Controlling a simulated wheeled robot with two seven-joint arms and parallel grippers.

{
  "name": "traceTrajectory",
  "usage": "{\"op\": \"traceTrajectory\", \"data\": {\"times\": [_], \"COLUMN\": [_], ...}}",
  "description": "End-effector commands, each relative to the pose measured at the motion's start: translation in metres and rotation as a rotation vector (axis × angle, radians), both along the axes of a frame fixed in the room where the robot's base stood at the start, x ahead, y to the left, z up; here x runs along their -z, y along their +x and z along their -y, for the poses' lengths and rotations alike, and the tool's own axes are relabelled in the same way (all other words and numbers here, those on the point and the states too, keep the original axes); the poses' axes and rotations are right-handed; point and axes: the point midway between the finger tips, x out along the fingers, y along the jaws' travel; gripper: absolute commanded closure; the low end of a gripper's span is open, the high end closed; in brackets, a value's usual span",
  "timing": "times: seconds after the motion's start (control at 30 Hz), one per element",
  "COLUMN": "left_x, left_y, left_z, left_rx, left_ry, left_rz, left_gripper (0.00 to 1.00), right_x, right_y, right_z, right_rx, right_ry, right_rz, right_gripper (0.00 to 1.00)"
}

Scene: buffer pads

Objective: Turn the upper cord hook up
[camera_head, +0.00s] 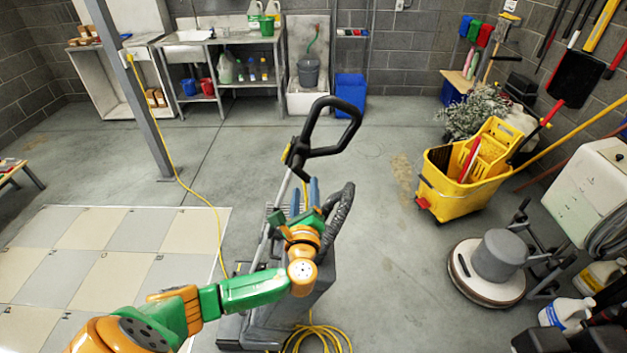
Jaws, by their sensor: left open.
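A grey upright floor machine (262,318) stands in the middle, with a black loop handle (352,122) at the top and a grey ribbed hose (341,215) on its right. My green and orange left arm reaches in from the lower left. My left gripper (304,196) is in front of the machine's upper body, below the handle, its two blue fingers pointing up and apart. The upper cord hook cannot be clearly made out; a small yellow part (287,155) sits on the handle post above the gripper. Whether the fingers touch the machine is unclear. My right gripper is out of view.
Yellow cord (318,337) lies coiled at the machine's base, and another length runs from the post (146,110). A yellow mop bucket (450,188) and a round floor polisher (488,270) stand right. Pale floor tiles (100,250) lie left. Open floor surrounds the handle.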

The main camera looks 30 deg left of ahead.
Motion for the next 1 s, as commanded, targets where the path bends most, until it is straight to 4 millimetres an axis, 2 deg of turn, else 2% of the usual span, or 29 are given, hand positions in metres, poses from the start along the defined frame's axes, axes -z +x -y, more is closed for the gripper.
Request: {"op": "traceTrajectory", "data": {"times": [0.1,0.23,0.37,0.57,0.77,0.8,1.0], "left_x": [-0.002,-0.001,0.000,0.000,0.000,0.000,0.001], "left_y": [0.022,0.040,0.048,0.048,0.048,0.048,0.048], "left_z": [-0.014,-0.025,-0.030,-0.030,-0.030,-0.030,-0.030], "left_rx": [-0.004,-0.004,-0.002,-0.001,-0.001,-0.002,-0.002], "left_ry": [0.002,0.000,-0.003,-0.004,-0.004,-0.004,-0.006], "left_rz": [0.001,0.000,-0.001,-0.002,-0.002,-0.002,-0.001], "left_gripper": [0.45,0.45,0.45,0.45,0.96,1.00,1.00], "right_x": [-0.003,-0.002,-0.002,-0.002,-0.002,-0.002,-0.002], "right_y": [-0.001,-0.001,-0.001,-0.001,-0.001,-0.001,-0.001], "right_z": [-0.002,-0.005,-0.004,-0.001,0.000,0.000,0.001], "right_rx": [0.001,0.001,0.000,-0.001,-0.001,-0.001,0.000], "right_ry": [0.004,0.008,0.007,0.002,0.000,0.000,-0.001], "right_rz": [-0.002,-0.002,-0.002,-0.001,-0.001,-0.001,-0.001], "right_gripper": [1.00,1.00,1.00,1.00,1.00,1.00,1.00]}}
